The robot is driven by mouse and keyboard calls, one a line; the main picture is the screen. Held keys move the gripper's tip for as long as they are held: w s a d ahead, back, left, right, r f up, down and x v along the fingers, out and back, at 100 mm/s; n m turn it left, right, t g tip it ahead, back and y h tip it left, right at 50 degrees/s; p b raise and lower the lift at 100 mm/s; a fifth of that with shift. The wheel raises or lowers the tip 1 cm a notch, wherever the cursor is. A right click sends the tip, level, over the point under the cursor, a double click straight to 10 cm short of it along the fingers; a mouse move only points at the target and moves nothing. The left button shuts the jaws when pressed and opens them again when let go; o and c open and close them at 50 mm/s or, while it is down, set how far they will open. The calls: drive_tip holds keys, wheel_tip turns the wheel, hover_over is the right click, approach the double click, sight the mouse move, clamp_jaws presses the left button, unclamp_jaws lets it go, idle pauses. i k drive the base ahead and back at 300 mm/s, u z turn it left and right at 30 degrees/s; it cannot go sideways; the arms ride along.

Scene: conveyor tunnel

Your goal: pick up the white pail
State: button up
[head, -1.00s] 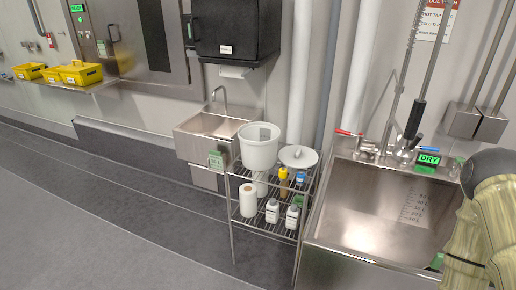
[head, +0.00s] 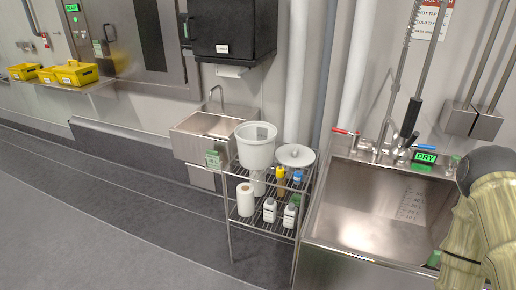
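The white pail (head: 256,147) stands upright on the top shelf of a wire rack (head: 262,178), at the left end of that shelf. A white round lid or lidded pot (head: 295,156) sits beside it on the right. My arm shows at the right edge of the head view, in front of the large sink. My gripper is outside the picture, so its state does not show. Nothing is seen touching the pail.
A small hand sink (head: 200,143) is behind and left of the rack. A large steel sink (head: 390,205) with a hose tap stands close on its right. Bottles and a paper roll (head: 245,199) fill the lower shelf. The floor (head: 110,215) in front is clear.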

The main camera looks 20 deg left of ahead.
sight(256, 146)
drive_tip(key=u, duration=0.5)
drive_tip(key=k, duration=0.6)
drive_tip(key=u, duration=0.95)
drive_tip(key=i, duration=1.4)
drive_tip(key=z, duration=0.4)
